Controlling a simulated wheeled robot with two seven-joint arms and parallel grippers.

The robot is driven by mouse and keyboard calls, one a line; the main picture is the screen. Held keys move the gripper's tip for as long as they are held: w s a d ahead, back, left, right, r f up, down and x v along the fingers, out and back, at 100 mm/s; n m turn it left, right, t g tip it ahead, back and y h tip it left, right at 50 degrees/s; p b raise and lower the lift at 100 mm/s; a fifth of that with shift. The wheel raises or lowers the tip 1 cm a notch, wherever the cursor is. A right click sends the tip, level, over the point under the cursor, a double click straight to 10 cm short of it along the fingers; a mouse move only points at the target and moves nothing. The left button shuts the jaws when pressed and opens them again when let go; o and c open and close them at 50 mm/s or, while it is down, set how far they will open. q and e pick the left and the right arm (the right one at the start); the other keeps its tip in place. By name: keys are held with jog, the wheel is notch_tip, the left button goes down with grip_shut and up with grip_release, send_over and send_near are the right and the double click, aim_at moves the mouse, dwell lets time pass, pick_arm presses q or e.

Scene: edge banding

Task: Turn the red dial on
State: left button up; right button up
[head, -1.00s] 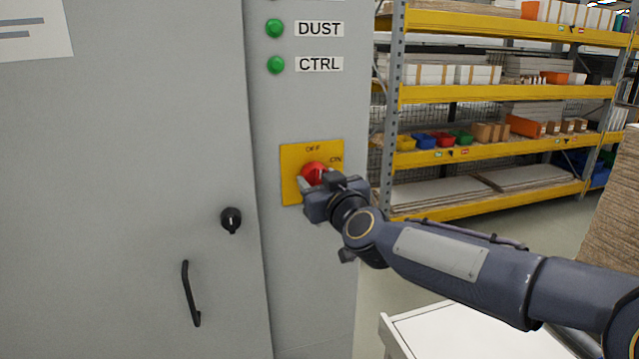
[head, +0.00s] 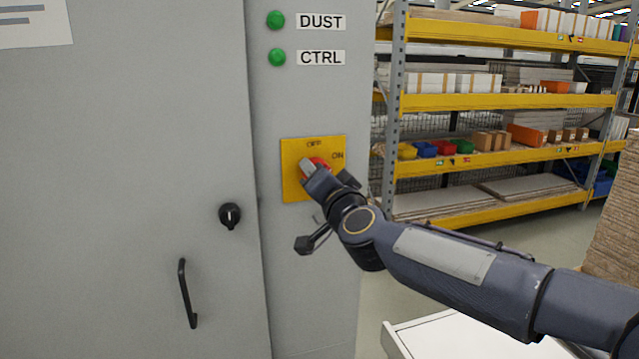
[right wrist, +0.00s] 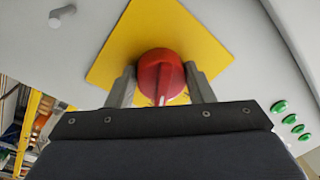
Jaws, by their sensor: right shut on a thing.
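The red dial (head: 322,163) sits on a yellow plate (head: 293,186) marked OFF at the top and ON at the right, on the grey cabinet. My right gripper (head: 312,166) is at the dial and partly hides it in the head view. In the right wrist view the right gripper (right wrist: 161,88) is shut on the red dial (right wrist: 160,74), one finger on each side. A white mark shows on the dial's ridge, at the end nearest the gripper. The dial's pointing direction is hidden in the head view. My left gripper is not in view.
Green DUST (head: 276,20) and CTRL (head: 277,57) lamps are above the plate. A black knob (head: 230,216) and a black handle (head: 186,294) stick out from the cabinet door at left. Shelving (head: 500,160) stands behind at right. A white surface (head: 450,338) is at lower right.

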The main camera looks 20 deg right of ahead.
jog(key=m+b, duration=0.1)
jog(key=m, duration=0.5)
jog(key=shift+a+h, duration=0.1)
jog(key=shift+h, duration=0.3)
jog(key=shift+m+b, duration=0.3)
jog(key=shift+m, duration=0.1)
jog(key=o, duration=1)
jog(key=shift+c, duration=0.2)
jog(key=shift+s, duration=0.1)
jog(key=s, duration=0.7)
jog(key=shift+s+f, duration=0.3)
jog(key=shift+s, duration=0.05)
